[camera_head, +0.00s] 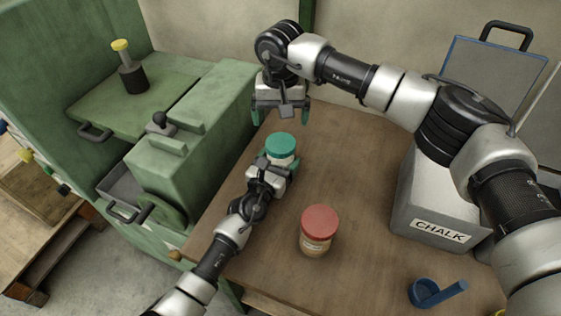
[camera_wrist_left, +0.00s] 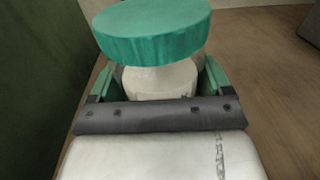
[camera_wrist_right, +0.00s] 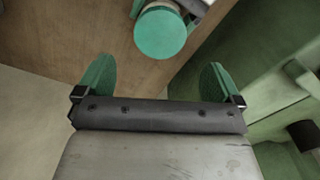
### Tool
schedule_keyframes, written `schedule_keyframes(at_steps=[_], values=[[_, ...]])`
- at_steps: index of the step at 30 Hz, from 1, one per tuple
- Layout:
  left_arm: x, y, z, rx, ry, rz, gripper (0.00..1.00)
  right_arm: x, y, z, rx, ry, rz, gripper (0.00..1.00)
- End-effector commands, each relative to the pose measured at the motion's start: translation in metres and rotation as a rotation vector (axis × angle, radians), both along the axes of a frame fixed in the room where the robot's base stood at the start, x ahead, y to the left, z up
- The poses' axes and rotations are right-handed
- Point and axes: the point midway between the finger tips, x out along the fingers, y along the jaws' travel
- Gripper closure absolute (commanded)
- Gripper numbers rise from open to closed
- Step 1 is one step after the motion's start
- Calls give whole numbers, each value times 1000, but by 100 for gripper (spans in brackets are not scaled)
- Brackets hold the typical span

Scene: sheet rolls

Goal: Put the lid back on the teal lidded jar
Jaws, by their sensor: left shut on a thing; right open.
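The teal lidded jar (camera_head: 283,157) has a pale body and stands on the wooden table, near its left edge. Its teal lid (camera_head: 280,145) is on top of it; the lid also shows large in the left wrist view (camera_wrist_left: 152,30). My left gripper (camera_head: 281,168) is shut on the jar's pale body (camera_wrist_left: 160,80), below the lid. My right gripper (camera_head: 281,117) is open and empty, behind and above the jar. In the right wrist view the lid (camera_wrist_right: 160,33) lies beyond the open green fingers (camera_wrist_right: 157,82), apart from them.
A red-lidded jar (camera_head: 317,230) stands in front of the teal one. A grey chalk box (camera_head: 410,205) with its lid raised and a blue scoop (camera_head: 428,293) are at the right. A green machine (camera_head: 195,135) borders the table's left side. The table (camera_head: 345,160) between is clear.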

Motion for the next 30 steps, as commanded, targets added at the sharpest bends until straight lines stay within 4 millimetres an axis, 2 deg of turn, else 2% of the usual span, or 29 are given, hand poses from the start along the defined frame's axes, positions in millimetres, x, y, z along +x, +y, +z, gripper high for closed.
schedule_keyframes(at_steps=[1, 4, 13, 24, 30], values=[[0, 0, 0, 0, 0, 0, 74, 0, 0, 0, 0, 0, -4, 3], [0, 0, 0, 0, 1, 0, 87, -1, 1, -1, 2, 1, -65, 3], [0, 0, 0, 0, 1, 0, 87, 0, 1, 0, 1, 2, -373, 3], [0, 0, -1, 0, 1, 0, 87, 0, 0, -1, 0, 0, -394, 3], [0, 0, -1, 0, 1, 0, 87, -1, 0, -22, -1, 3, -395, 3]])
